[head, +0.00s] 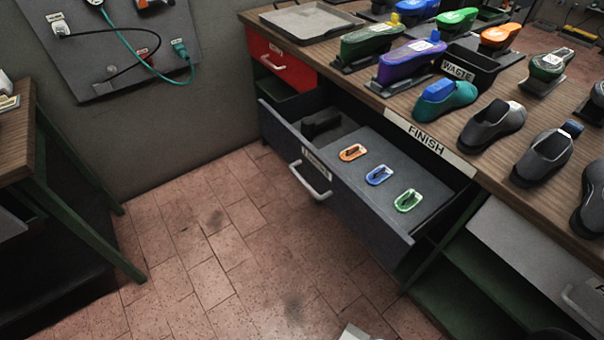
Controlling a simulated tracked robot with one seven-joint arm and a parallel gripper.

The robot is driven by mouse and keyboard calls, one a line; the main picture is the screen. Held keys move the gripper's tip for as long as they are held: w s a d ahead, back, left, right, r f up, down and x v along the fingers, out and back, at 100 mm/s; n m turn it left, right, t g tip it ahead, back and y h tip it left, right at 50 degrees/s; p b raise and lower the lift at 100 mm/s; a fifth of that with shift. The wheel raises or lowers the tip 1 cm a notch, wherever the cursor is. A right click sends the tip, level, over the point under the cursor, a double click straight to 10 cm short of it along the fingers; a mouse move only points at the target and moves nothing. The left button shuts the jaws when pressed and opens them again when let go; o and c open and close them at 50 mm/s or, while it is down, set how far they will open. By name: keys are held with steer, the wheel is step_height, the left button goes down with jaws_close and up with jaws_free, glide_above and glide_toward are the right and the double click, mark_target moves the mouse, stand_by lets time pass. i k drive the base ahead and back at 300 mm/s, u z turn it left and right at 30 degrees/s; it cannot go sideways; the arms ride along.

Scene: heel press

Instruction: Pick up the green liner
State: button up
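The green liner (409,201) is a small oval ring-shaped piece with a darker upright part in its middle. It lies in the open grey drawer (345,195), nearest the drawer's right end. A blue liner (379,175) and an orange liner (353,153) lie in a row to its left, apart from each other. My gripper is not recognisable in the head view. Only a small pale piece shows at the bottom edge, too cut off to identify.
The drawer has a pale front handle (311,181) and a dark block (320,123) at its left end. Above it is a wooden bench (398,96) with several shoe forms, a grey tray (311,19) and a WASTE bin (470,68). The tiled floor (215,245) before the drawer is clear.

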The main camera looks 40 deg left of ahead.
mark_target(403, 204)
steer(key=u, duration=0.3)
steer(key=i, duration=0.2)
steer(key=u, duration=2.35)
steer(key=k, duration=1.05)
steer(key=z, duration=0.6)
steer(key=i, duration=1)
